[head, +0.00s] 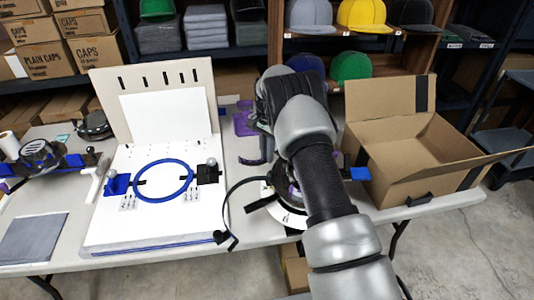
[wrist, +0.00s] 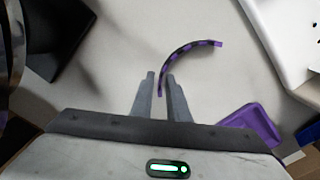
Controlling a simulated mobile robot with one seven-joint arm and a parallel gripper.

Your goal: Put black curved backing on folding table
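A thin curved strip (wrist: 186,47), black with purple patches, lies in an arc in the wrist view; I take it to be the black curved backing. Its near end lies between the fingertips of my gripper (wrist: 161,76), which show a narrow gap with no clear contact on the strip. In the head view, my arm hides the gripper. A curved dark strip (head: 250,162) shows there just left of my arm. The folding table (head: 52,137) is light grey and spans the head view, and its top (wrist: 115,88) fills much of the wrist view.
A white hooping board (head: 110,228) with a blue ring (head: 163,197) stands left. A purple part (head: 242,124) lies behind the strip, and a purple tray (wrist: 252,122) shows in the wrist view. A black strap (head: 230,205) curves near my arm. An open cardboard box (head: 385,165) stands right.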

